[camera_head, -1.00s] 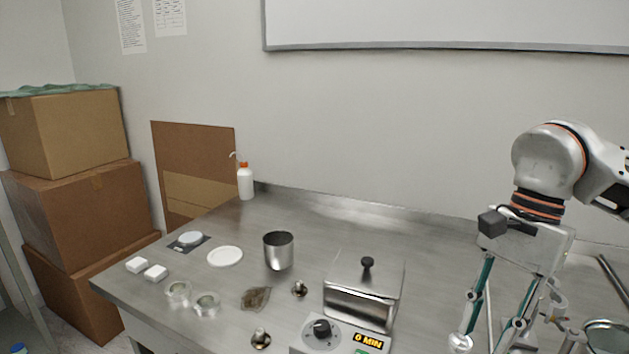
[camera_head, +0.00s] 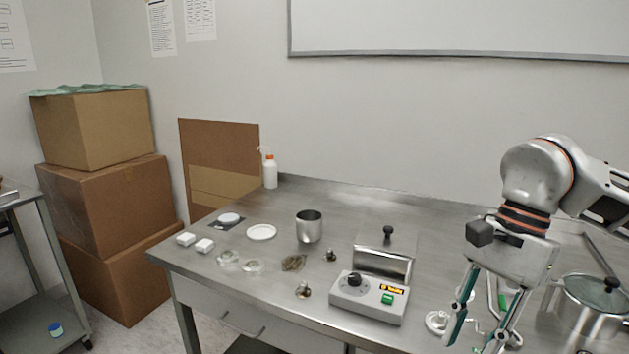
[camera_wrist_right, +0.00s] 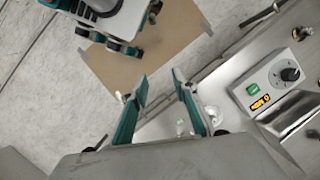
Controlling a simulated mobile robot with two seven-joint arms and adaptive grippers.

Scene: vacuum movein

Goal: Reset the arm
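My right gripper (camera_head: 482,336) hangs down over the front right part of the steel bench in the head view, its arm coming in from the right. Its two teal fingers stand apart with nothing held between them. In the right wrist view the same gripper (camera_wrist_right: 160,108) also shows its fingers spread and empty. A white, black and teal part of my own body, which looks like my left gripper (camera_wrist_right: 118,40), shows at the top of the right wrist view. Its finger opening cannot be made out. No left arm shows in the head view.
A control unit (camera_head: 367,298) with a lidded steel box (camera_head: 385,262), a steel cup (camera_head: 309,228) and small dishes stand on the bench (camera_head: 340,200). A lidded pot (camera_head: 592,305) stands close to the right of my right gripper. Cardboard boxes (camera_head: 105,205) are stacked at left.

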